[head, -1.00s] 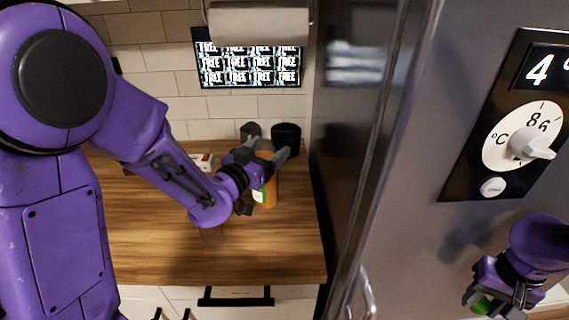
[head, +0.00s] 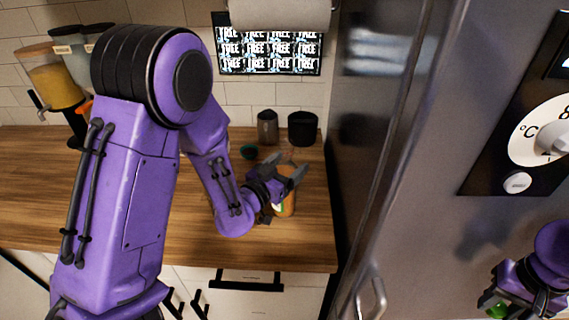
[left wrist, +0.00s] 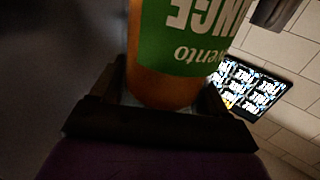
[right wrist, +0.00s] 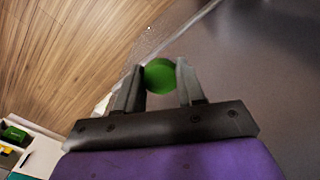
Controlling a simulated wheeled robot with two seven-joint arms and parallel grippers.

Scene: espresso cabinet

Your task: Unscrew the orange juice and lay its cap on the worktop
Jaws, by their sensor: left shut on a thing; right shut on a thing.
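The orange juice bottle (head: 288,203), orange with a green and white label, stands at the right part of the wooden worktop. My left gripper (head: 293,175) is shut on the bottle. In the left wrist view the bottle (left wrist: 165,85) sits between the fingers, with its green label toward the camera. The green cap (right wrist: 160,76) is off the bottle, held between the fingertips of my right gripper (right wrist: 160,80). In the head view the right gripper (head: 505,300) is low at the right, in front of the grey fridge, with the cap partly hidden.
The worktop (head: 60,190) is clear in front and to the left. Two dark canisters (head: 302,128) stand behind the bottle. Dispensers (head: 52,85) stand at the back left. The tall grey fridge (head: 440,150) borders the worktop on the right.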

